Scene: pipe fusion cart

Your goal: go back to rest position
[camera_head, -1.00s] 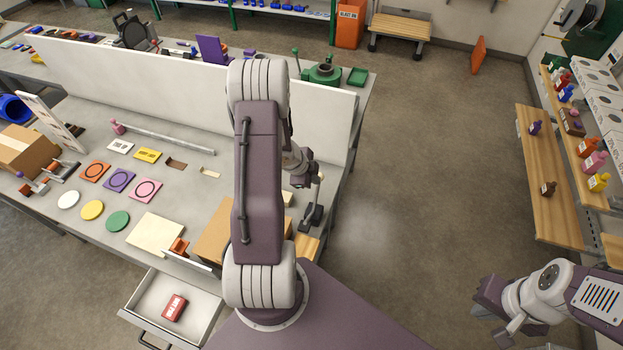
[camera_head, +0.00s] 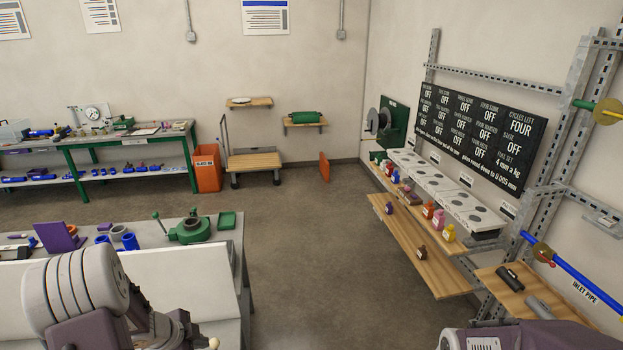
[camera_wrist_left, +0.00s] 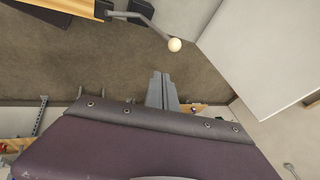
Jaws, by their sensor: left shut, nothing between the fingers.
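My left gripper (camera_wrist_left: 162,86) shows in the left wrist view as two grey fingers pressed together with nothing between them. A pale ball knob (camera_wrist_left: 174,44) on a bent grey lever is just beyond the fingertips and to the right, apart from them in the picture. In the head view my left arm rises at the lower left, and its gripper cannot be made out there. The same pale knob (camera_head: 214,343) shows at the bottom edge of the head view. Part of my right arm shows at the bottom right, but its gripper is out of the picture.
A white panel (camera_head: 185,285) stands along the workbench beside my left arm. A green fixture (camera_head: 190,230) is behind it. Wooden shelves (camera_head: 425,250) with bottles line the right wall. An orange bin (camera_head: 206,168) stands at the back. The middle floor is clear.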

